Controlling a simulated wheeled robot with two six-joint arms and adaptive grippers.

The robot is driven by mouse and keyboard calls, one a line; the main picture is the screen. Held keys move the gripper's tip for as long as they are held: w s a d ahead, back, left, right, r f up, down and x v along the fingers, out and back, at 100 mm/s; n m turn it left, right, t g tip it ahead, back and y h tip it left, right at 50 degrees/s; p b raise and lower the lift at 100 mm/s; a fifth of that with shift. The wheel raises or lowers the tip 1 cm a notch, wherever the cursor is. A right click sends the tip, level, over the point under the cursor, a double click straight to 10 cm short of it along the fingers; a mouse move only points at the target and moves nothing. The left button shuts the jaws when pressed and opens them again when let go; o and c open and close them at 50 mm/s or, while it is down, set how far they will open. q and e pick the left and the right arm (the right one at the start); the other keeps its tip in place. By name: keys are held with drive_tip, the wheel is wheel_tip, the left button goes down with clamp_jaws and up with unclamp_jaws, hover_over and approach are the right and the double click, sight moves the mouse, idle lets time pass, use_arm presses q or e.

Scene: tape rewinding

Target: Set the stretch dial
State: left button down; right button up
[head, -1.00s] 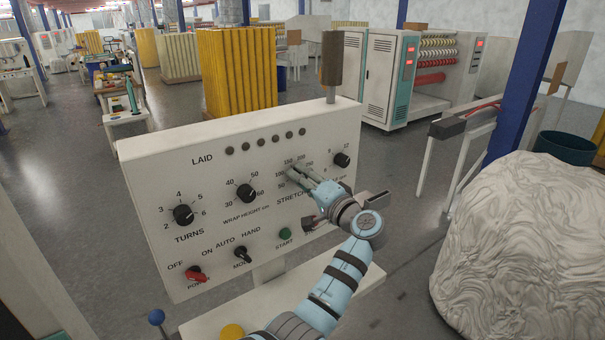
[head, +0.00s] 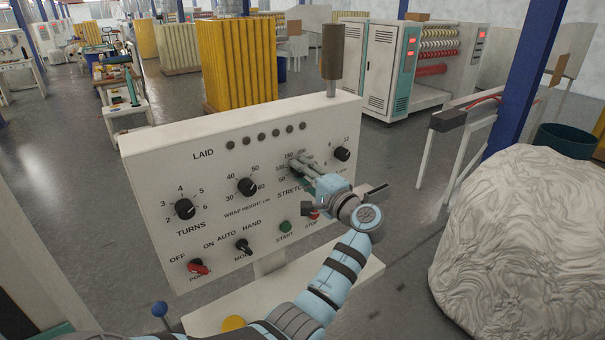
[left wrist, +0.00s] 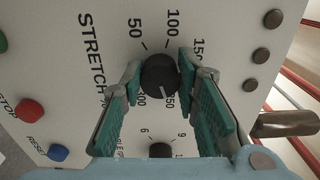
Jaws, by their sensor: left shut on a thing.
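The white control panel (head: 150,165) carries a stretch dial, a black round knob (left wrist: 159,75) with a white pointer line, ringed by numbers from 50 upward. In the left wrist view the line points down toward a label that seems to read 250. My left gripper (head: 303,170) reaches the panel's right half. In the left wrist view its green-padded fingers (left wrist: 160,85) are closed on opposite sides of the knob. In the head view the fingers hide most of the dial. My right gripper is out of view.
The turns knob (head: 185,209), wrap height knob (head: 247,187) and another knob (head: 342,154) surround the dial. Start (head: 285,227) and red stop (left wrist: 29,111) buttons lie below. A white rumpled heap (head: 520,240) stands at the right.

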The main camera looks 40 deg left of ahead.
use_arm(q)
drive_tip(key=c, duration=1.2)
unclamp_jaws()
drive_tip(key=shift+c, duration=0.2)
drive_tip(key=v, duration=0.7)
drive_tip(key=shift+d, duration=0.35)
drive_tip(key=shift+a, duration=0.2)
